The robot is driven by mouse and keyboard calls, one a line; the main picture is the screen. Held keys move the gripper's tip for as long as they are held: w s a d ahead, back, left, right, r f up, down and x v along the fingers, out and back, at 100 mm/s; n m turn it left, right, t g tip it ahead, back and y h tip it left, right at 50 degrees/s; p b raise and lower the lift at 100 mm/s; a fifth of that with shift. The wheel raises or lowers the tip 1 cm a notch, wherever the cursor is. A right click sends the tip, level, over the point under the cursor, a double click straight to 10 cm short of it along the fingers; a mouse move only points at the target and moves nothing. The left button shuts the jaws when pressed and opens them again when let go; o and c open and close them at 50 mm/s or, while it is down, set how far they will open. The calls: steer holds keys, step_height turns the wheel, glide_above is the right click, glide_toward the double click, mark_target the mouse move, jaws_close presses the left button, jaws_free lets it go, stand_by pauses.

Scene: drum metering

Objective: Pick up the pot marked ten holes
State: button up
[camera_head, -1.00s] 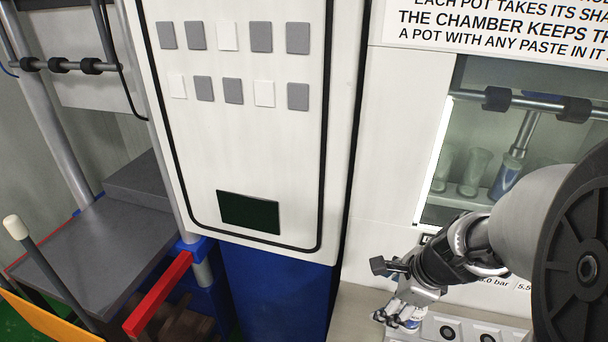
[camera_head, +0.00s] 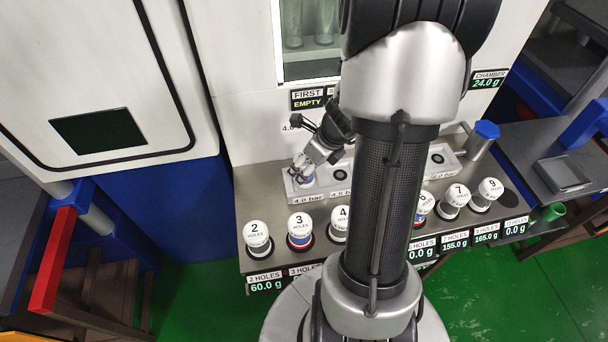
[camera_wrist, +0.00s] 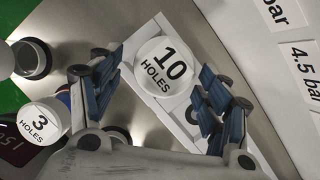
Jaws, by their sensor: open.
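The pot marked 10 HOLES (camera_wrist: 165,68) shows its round white lid in the wrist view. It stands at the end of a white block (camera_head: 371,177), by the 4.0 bar label. In the head view its blue side (camera_head: 309,180) shows below my fingers, and its lid is mostly hidden. My gripper (camera_wrist: 160,82) is open, with one blue-padded finger on each side of the lid. Some space shows between lid and fingers in the wrist view. Whether the fingers reach below the lid is unclear. My gripper (camera_head: 303,164) is at this pot in the head view.
Pots marked 2 (camera_head: 257,238), 3 (camera_head: 300,230), 4 (camera_head: 342,223), 7 (camera_head: 455,199) and 9 (camera_head: 487,193) line the bench's front edge. Pot 3 (camera_wrist: 41,122) is close beside one finger. My arm hides the row's middle. A blue-topped cylinder (camera_head: 483,139) stands at the right.

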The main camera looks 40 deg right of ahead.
steer(key=b+x, duration=0.1)
steer(key=x, duration=0.2)
steer(key=w+b+x, duration=0.1)
steer(key=b+x, duration=0.1)
steer(key=shift+w+f, duration=0.1)
steer(key=shift+f, duration=0.05)
steer(key=shift+c, duration=0.5)
steer(key=c, duration=1.2)
steer(key=shift+c, duration=0.3)
steer(key=shift+r, duration=0.2)
